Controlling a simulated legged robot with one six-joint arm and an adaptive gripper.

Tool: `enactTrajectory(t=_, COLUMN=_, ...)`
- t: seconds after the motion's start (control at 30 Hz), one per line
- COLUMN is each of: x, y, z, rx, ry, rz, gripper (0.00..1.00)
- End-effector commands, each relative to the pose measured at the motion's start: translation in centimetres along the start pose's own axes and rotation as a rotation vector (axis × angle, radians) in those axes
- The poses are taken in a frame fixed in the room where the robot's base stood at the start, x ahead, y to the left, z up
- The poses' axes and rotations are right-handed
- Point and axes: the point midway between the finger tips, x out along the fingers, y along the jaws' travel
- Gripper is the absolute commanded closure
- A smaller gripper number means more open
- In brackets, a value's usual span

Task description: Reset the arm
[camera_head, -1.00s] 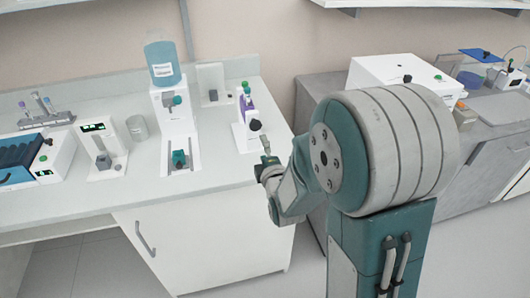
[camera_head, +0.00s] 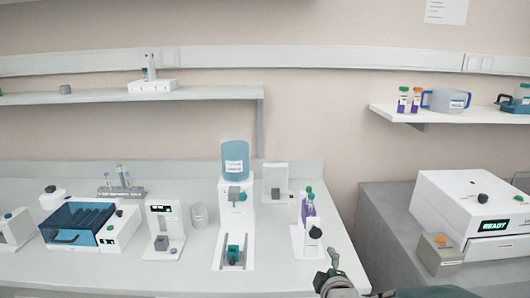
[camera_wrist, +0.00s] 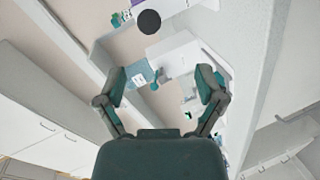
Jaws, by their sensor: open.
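My gripper (camera_wrist: 160,82) shows in the wrist view with its two fingers spread apart and nothing between them. White bench equipment lies beyond the fingers, apart from them. In the head view only a small end part of my arm (camera_head: 335,282) shows at the bottom edge, in front of the white bench's right front side. The rest of my arm is mostly below the frame. The purple-and-white device (camera_head: 309,222) stands behind and left of my arm's end.
A dispenser with a blue bottle (camera_head: 236,160) stands mid-bench, with a teal block (camera_head: 233,255) at its base. A blue-lidded machine (camera_head: 75,222) is at left. A white machine reading READY (camera_head: 470,205) stands on the grey counter at right. Shelves run along the wall.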

Motion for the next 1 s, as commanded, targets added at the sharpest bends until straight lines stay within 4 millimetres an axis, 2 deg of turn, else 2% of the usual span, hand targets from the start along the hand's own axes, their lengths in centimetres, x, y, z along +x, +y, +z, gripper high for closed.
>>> enactTrajectory(t=0.1, x=-1.9, y=0.8, z=-0.3, rx=0.160, ry=-0.040, rz=-0.092, gripper=0.12)
enactTrajectory(t=0.37, x=-7.4, y=1.3, z=-0.4, rx=0.519, ry=-0.195, rz=-0.289, gripper=0.12)
enactTrajectory(t=0.57, x=-13.2, y=1.1, z=-0.3, rx=0.785, ry=-0.368, rz=-0.408, gripper=0.12)
enactTrajectory(t=0.7, x=-17.8, y=0.8, z=-0.1, rx=0.960, ry=-0.513, rz=-0.467, gripper=0.12)
enactTrajectory(t=0.8, x=-20.8, y=0.4, z=0.0, rx=1.062, ry=-0.611, rz=-0.494, gripper=0.12)
enactTrajectory(t=0.9, x=-22.9, y=0.1, z=0.1, rx=1.129, ry=-0.685, rz=-0.509, gripper=0.12)
enactTrajectory(t=1.0, x=-23.9, y=-0.1, z=0.2, rx=1.160, ry=-0.723, rz=-0.516, gripper=0.12)
